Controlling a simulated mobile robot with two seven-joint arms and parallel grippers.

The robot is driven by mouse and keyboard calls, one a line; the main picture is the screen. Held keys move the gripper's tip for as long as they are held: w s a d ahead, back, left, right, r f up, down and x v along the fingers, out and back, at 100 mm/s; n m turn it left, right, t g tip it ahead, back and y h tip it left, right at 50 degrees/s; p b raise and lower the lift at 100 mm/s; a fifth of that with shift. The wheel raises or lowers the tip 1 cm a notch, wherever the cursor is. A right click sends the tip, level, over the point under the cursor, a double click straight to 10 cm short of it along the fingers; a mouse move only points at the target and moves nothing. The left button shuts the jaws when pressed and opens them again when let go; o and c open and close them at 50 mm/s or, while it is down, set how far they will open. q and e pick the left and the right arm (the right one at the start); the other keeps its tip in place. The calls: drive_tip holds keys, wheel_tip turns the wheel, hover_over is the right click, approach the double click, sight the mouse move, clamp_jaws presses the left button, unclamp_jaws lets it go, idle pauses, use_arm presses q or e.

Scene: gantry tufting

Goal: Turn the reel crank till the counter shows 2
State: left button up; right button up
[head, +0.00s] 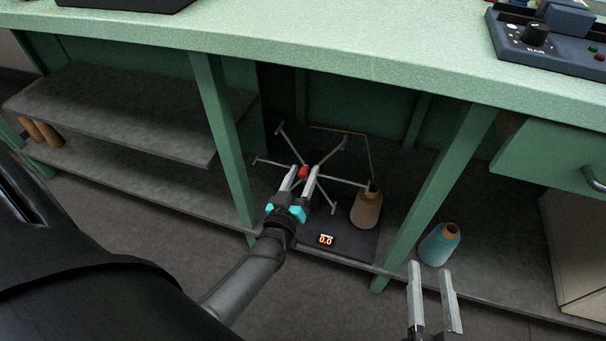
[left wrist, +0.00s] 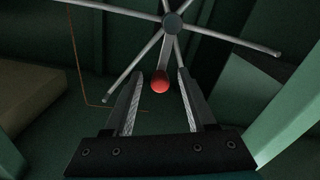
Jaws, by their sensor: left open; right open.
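The reel (left wrist: 173,23) has several grey spokes around a round hub and stands under the bench; it also shows in the head view (head: 328,157). Its crank has a red knob (head: 303,172). My left gripper (head: 304,172) is open, with its fingertips at the red knob. In the left wrist view the red knob (left wrist: 160,82) sits between the two open fingers, nearer the left one's tip; I cannot tell whether they touch. The counter (head: 326,240) shows 0.0 in orange digits. My right gripper (head: 430,270) is open and empty at the lower right of the head view.
A brown yarn cone (head: 367,207) stands right of the reel, with a thin thread running up. A teal cone (head: 439,244) stands farther right, beyond a green post (head: 432,200). Another green post (head: 226,145) is left of the reel.

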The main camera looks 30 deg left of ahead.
use_arm(q)
drive_tip(key=shift+w+a, duration=0.1)
drive_tip(key=shift+w, duration=0.15)
drive_tip(key=shift+c, duration=0.2)
clamp_jaws()
idle(0.3)
idle(1.0)
